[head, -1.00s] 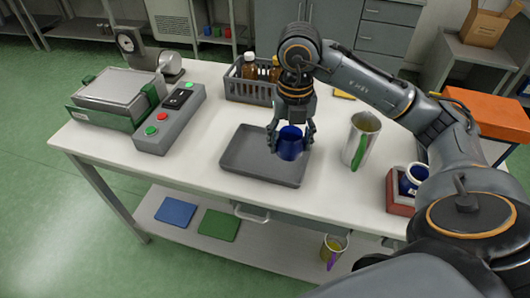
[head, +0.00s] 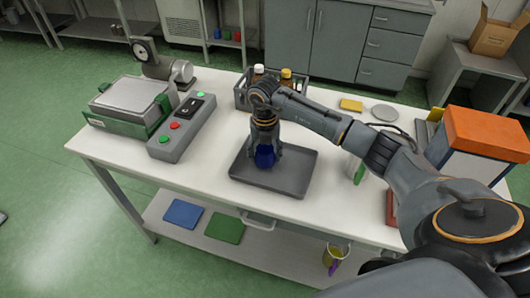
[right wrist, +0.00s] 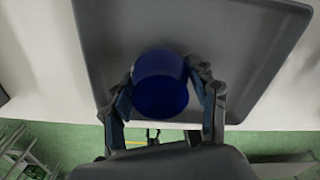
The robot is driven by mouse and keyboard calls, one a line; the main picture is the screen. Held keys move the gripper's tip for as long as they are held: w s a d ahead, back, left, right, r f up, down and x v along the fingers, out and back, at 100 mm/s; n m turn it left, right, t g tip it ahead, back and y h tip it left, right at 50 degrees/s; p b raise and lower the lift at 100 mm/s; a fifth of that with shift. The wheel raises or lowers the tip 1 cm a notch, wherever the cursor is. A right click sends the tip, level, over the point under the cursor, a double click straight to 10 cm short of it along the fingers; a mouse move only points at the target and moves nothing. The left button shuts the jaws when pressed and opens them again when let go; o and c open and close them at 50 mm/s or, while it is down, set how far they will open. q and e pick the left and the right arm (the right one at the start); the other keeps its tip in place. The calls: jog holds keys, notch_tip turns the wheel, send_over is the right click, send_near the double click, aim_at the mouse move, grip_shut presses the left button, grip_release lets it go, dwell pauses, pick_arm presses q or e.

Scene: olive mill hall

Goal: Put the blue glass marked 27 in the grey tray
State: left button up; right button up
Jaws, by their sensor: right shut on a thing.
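The blue glass (head: 265,157) is held in my right gripper (head: 265,150), over the middle of the grey tray (head: 298,188) in the head view. In the right wrist view the blue glass (right wrist: 160,85) sits between both fingers of the right gripper (right wrist: 165,100), with the grey tray (right wrist: 240,50) behind it. I cannot tell whether the glass touches the tray floor. No number mark shows on the glass from here. My left gripper is not in view.
A grey crate with bottles (head: 287,87) stands behind the tray. A metal jug (head: 353,165) is partly hidden behind my right arm. A control box with buttons (head: 180,127) stands to the left. An orange-topped box (head: 485,132) is at the right.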

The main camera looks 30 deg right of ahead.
jog(key=shift+f, duration=0.4)
jog(key=shift+f, duration=0.15)
jog(key=o, duration=1.1)
jog(key=shift+o, duration=0.2)
